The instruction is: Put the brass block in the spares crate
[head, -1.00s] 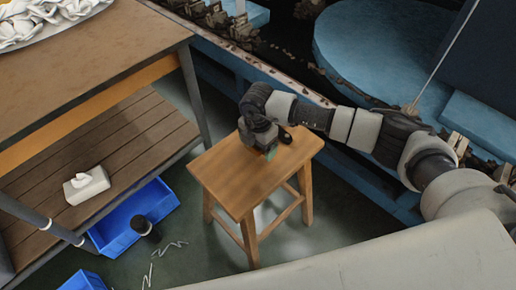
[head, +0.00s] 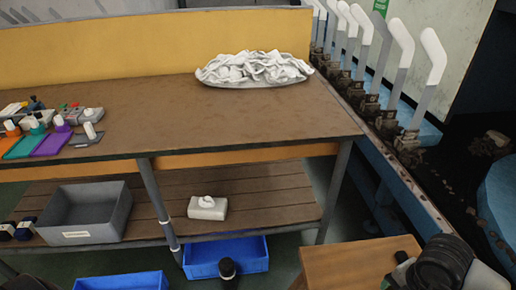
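I do not see the brass block in the head view. A grey open crate (head: 105,222) with a white label stands on the lower shelf of the workbench at left; the label is too small to read, so I cannot tell if it is the spares crate. My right gripper (head: 398,277) is over the right part of the wooden stool (head: 340,262) at the bottom right. Its fingers are mostly hidden by the wrist and the frame edge, so whether it holds anything does not show.
Blue bins (head: 253,252) sit on the floor below the shelf. A white tissue box (head: 207,208) is on the shelf. A row of sock boards (head: 402,60) runs at right.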

